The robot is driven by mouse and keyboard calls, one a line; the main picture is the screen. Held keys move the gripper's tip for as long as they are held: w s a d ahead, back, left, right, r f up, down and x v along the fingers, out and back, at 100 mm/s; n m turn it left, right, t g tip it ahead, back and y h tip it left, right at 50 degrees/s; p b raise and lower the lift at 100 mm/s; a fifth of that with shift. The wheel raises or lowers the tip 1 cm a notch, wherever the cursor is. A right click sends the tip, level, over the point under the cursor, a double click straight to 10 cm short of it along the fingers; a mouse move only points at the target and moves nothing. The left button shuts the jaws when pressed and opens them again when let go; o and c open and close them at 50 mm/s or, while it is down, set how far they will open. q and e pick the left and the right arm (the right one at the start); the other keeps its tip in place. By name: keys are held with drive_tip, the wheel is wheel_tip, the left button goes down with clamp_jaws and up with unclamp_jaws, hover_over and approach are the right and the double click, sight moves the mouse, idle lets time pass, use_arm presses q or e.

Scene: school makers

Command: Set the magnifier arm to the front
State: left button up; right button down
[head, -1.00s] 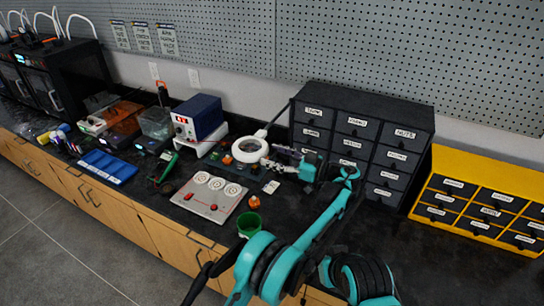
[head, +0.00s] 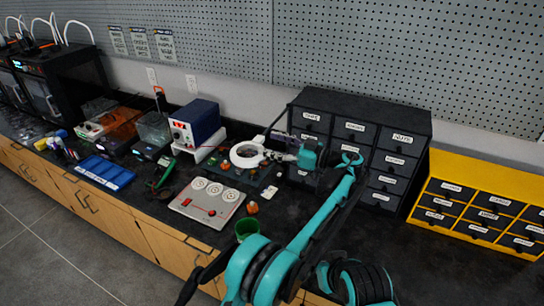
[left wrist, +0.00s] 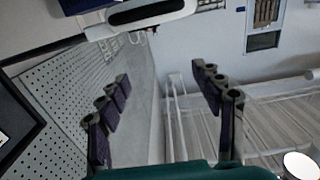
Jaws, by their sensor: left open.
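The magnifier has a white ring head (head: 247,154) over the dark bench. Its thin arm runs up and right from the ring toward the black drawer cabinet. My left gripper (head: 277,156) is just right of the ring, its fingers pointing left at it. I cannot tell whether they touch it. In the left wrist view the two dark fingers (left wrist: 162,92) are spread wide with nothing between them. A white piece with a dark rounded opening (left wrist: 145,15), probably the magnifier head, lies beyond them at the top. My right gripper is not in view.
The black drawer cabinet (head: 364,117) stands close behind my left gripper. A blue power supply (head: 196,122) is left of the ring. A grey panel with dials (head: 207,199) and a green cup (head: 247,227) are in front. The yellow drawer unit (head: 480,170) is at the right.

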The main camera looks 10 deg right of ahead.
use_arm(q)
drive_tip(key=shift+r, duration=1.6)
